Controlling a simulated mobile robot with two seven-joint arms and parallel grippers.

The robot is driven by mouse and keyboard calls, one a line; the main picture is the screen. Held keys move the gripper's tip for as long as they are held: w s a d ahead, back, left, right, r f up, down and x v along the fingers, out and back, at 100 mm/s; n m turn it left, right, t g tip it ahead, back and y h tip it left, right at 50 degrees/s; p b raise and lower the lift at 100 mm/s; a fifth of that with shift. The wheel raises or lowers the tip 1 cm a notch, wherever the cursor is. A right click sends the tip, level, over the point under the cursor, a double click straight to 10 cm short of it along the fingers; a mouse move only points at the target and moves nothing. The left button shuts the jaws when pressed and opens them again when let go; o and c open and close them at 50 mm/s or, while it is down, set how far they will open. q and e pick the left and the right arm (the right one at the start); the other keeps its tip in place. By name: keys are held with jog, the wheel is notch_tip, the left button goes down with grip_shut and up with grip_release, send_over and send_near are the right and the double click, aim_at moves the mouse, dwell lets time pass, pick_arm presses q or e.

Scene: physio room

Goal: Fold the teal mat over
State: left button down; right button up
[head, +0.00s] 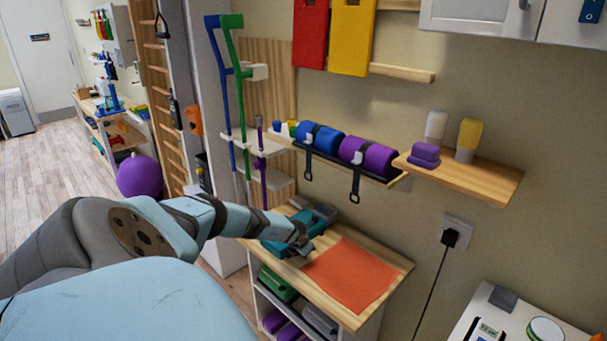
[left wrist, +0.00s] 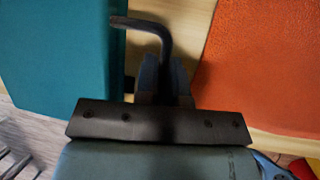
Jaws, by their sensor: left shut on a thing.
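The teal mat (head: 275,249) lies at the left end of the wooden tabletop, partly hidden behind my left arm. In the left wrist view the teal mat (left wrist: 60,60) fills the left side as a flat panel with a straight right edge. A dark bent handle (left wrist: 140,24) stands out beside that edge. My left gripper (head: 303,246) is low over the tabletop, between the teal mat and the orange mat. In the left wrist view its fingers (left wrist: 163,82) are shut around the lower end of the handle. How the handle joins the mat is hidden. My right gripper is not in view.
A flat orange mat (head: 350,274) lies on the tabletop (head: 401,263) right of my left gripper. A shelf with blue and purple rolls (head: 367,157) and hanging straps is above. Blue and green crutches (head: 232,95) stand behind left. Folded items fill the shelves below.

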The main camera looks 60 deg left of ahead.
pick_arm(q)
jog(key=shift+d+f, duration=0.1)
jog(key=shift+f, duration=0.05)
jog(key=c, duration=1.6)
grip_release()
jog(key=shift+o, duration=0.2)
jog(key=shift+f, duration=0.1)
jog(key=shift+s+r, duration=0.1)
jog(key=shift+r, duration=0.35)
jog(key=p+v, duration=0.2)
jog(key=v, duration=0.2)
jog(key=shift+r, duration=0.1)
jog(key=v, duration=0.8)
jog(key=shift+r, duration=0.4)
jog(key=shift+s+d+f, duration=0.1)
jog(key=shift+s+d, duration=0.05)
jog(key=shift+d, duration=0.05)
